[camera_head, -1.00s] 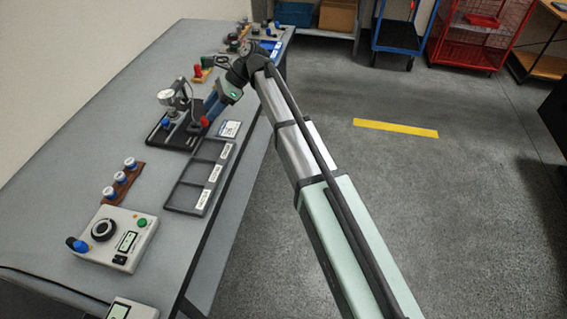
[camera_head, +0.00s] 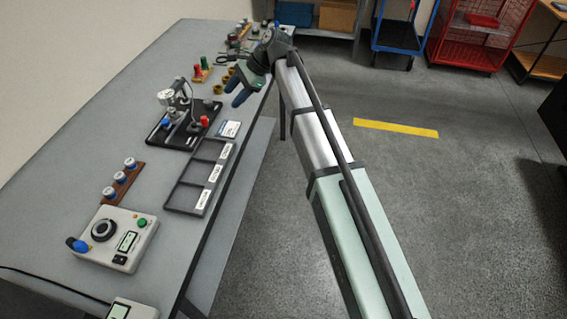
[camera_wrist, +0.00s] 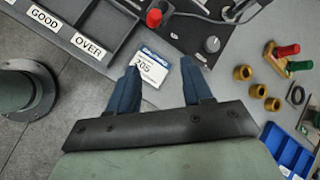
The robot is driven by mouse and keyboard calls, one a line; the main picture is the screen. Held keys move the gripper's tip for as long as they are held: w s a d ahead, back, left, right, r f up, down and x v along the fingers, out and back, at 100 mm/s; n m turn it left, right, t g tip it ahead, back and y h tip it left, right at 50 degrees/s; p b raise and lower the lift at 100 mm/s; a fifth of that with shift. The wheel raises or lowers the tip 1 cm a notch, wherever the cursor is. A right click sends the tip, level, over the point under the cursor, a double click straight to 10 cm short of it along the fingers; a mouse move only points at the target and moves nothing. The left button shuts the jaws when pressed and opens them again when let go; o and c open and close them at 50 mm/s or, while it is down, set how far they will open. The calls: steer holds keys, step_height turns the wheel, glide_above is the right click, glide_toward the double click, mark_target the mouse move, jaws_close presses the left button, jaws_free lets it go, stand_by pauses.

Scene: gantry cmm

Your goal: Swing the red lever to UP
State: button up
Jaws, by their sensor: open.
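The red lever (camera_head: 204,121) has a red knob and sits at the right side of a black-based gauge fixture (camera_head: 158,137) on the bench. Its knob also shows in the wrist view (camera_wrist: 154,18), near the top edge. No UP mark is readable, so I cannot tell the lever's setting. My gripper (camera_head: 236,93) is open and empty, above the bench's right edge, apart from the lever and beyond it. In the wrist view its two blue fingers (camera_wrist: 161,66) spread over a white card, with the knob ahead of them.
The white card (camera_head: 229,129) lies beside the fixture. A dark sorting tray (camera_head: 172,207) with GOOD and OVER labels is nearer. Brass rings (camera_wrist: 243,72), red and green handles (camera_wrist: 288,50) and a blue bin (camera_wrist: 287,151) lie to the right in the wrist view.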

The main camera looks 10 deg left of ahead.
steer(key=shift+t+h, duration=0.5)
steer(key=d+f, duration=0.2)
steer(key=f, duration=0.1)
steer(key=s+d+f, duration=0.1)
steer(key=f, duration=0.2)
steer(key=d+f, duration=0.2)
steer(key=f, duration=0.1)
steer(key=shift+s+d+f, duration=0.25)
steer(key=shift+s+d, duration=0.05)
steer(key=shift+d, duration=0.05)
steer(key=s+d+f+m+g+h, duration=0.1)
steer(key=s+d+f, duration=0.1)
steer(key=d+f, duration=0.8)
steer(key=shift+s+f, duration=0.35)
steer(key=shift+f, duration=1.55)
steer(key=y, duration=0.3)
glide_toward(204, 118)
steer(key=w+d+r, duration=0.2)
steer(key=w, duration=0.2)
steer(key=s+a+f+m, duration=0.1)
steer(key=a+f, duration=0.2)
steer(key=s+a+f+m+g, duration=0.1)
steer(key=s+a+f, duration=0.1)
steer(key=a+f, duration=0.1)
steer(key=s+a+f+m, duration=0.1)
steer(key=s+a+f, duration=0.1)
steer(key=f, duration=0.1)
steer(key=shift+s+a+f+m, duration=0.2)
steer(key=shift+s+a+m, duration=0.05)
steer(key=shift+a+m, duration=0.15)
